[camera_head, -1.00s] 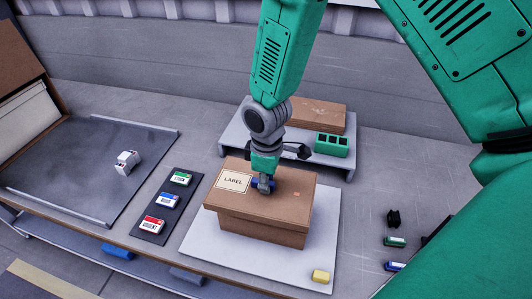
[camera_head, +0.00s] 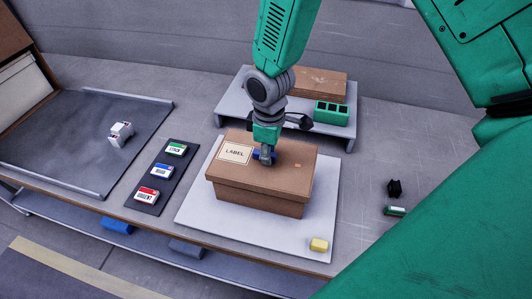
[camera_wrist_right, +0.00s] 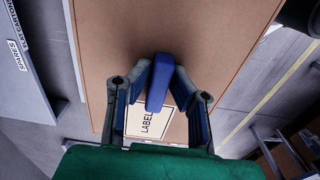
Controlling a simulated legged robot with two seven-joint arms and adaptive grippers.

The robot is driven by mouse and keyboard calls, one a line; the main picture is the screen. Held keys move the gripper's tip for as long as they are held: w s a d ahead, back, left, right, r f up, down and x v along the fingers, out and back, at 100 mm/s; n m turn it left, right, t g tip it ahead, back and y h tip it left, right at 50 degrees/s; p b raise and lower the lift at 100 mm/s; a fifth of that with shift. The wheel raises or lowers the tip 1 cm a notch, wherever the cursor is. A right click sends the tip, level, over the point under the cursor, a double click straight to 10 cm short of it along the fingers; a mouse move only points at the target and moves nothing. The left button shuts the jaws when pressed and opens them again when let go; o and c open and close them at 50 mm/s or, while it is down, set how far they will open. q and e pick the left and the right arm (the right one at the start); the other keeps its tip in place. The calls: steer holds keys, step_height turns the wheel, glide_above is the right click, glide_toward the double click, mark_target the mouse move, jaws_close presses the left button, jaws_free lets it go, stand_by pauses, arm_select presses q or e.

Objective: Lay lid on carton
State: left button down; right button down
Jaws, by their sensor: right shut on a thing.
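The brown lid (camera_head: 290,172) with a white label patch lies over the brown carton (camera_head: 255,203), which stands on a white mat (camera_head: 195,215). The lid's edges look in line with the carton walls, and I see no clear gap from here. My right gripper (camera_head: 265,157) is shut on the blue handle (camera_wrist_right: 159,84) on top of the lid. The lid (camera_wrist_right: 220,50) fills most of the right wrist view, with its label patch near the fingers. The carton's inside is hidden. My left gripper is out of view.
A grey shelf (camera_head: 232,107) behind holds a brown box (camera_head: 320,83) and a green block (camera_head: 331,113). A yellow block (camera_head: 318,244) sits at the mat's front corner.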

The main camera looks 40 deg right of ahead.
steer(key=shift+d+f, duration=0.1)
steer(key=shift+d, duration=0.1)
steer(key=shift+a, duration=0.45)
steer(key=shift+d+p, duration=0.25)
steer(key=shift+p, duration=0.05)
stand_by(0.5)
steer(key=shift+f, duration=0.15)
stand_by(0.5)
steer(key=shift+f+b, duration=0.45)
steer(key=shift+f, duration=0.65)
steer(key=shift+f, duration=0.35)
stand_by(0.4)
